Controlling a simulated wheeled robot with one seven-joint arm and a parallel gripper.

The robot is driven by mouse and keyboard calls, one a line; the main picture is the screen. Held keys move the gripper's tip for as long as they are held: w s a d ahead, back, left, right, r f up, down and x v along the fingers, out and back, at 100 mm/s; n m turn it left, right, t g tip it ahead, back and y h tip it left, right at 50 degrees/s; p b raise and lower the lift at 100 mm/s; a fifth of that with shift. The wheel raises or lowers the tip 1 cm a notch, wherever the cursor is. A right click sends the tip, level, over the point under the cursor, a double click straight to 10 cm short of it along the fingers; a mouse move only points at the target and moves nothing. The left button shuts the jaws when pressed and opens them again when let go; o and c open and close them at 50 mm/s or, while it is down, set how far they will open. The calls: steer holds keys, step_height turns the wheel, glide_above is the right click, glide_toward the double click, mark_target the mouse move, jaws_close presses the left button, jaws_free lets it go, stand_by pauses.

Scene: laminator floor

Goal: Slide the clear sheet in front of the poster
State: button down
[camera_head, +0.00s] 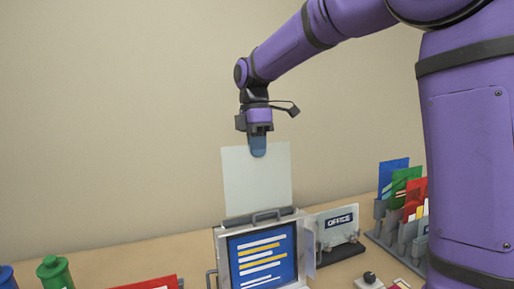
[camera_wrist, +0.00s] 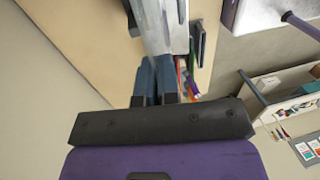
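The clear sheet (camera_head: 257,185) is a pale, see-through upright panel. My gripper (camera_head: 258,150) is shut on the middle of its top edge, and the sheet hangs straight down. The poster (camera_head: 262,260), blue with white and yellow lines, sits in a light frame (camera_head: 222,262) with a handle on top. The sheet's lower edge is at the frame's top, behind the handle in the picture; I cannot tell whether it is inside a slot.
An OFFICE sign (camera_head: 338,219) stands right of the frame. Farther right is a grey rack (camera_head: 388,222) with coloured folders. A green bottle (camera_head: 55,272) and a red item (camera_head: 150,283) are at the left.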

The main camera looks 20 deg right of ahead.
mark_target(260, 205)
steer(key=shift+s+f, duration=0.15)
steer(key=shift+f, duration=0.7)
steer(key=shift+s+f, duration=0.1)
steer(key=shift+f, duration=0.7)
steer(key=shift+s+f, duration=0.3)
steer(key=shift+f, duration=1.45)
steer(key=shift+s+f, duration=0.35)
steer(key=shift+f, duration=1.45)
steer(key=shift+s+f, duration=0.3)
steer(key=shift+f, duration=1.45)
